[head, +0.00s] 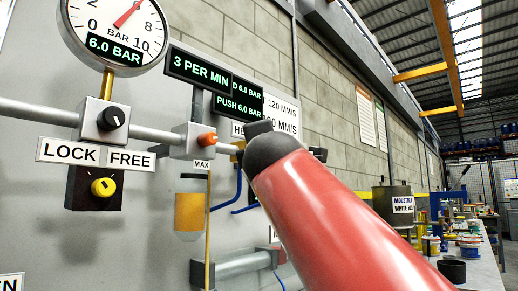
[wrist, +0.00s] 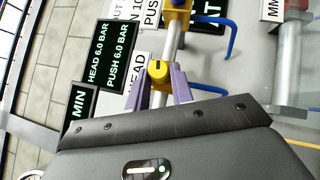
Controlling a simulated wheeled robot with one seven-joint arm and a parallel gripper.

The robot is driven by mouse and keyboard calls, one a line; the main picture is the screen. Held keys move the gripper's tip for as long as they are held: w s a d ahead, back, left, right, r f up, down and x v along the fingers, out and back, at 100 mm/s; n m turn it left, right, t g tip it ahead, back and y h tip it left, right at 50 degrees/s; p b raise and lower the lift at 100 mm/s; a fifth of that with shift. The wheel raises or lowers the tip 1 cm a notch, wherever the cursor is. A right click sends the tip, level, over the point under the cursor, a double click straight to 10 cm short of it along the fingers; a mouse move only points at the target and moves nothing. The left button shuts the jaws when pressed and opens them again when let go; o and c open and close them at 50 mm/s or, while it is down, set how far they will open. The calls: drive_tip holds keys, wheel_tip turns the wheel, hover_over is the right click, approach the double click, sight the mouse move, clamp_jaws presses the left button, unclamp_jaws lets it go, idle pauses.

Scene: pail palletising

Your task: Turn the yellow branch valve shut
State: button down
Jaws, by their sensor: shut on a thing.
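The yellow branch valve (wrist: 158,68) shows in the wrist view as a round yellow knob with a dark mark on its face, set on a grey pipe. My gripper (wrist: 160,76) has its two purple fingers on either side of the knob and is shut on it. A white HEAD label (wrist: 135,74) is just left of the knob. In the head view my red arm hides the gripper and this valve.
A gauge (head: 114,28) reads about 6 bar at the upper left. Below it are a black selector knob (head: 111,118), a LOCK/FREE plate (head: 97,153) and another yellow knob (head: 103,187). Blue hoses (wrist: 231,35) run close to the pipe. A cluttered bench (head: 468,270) stands right.

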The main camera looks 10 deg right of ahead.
idle(0.4)
drive_tip(key=c, duration=1.2)
unclamp_jaws()
drive_tip(key=b+v, duration=0.2)
drive_tip(key=v, duration=0.6)
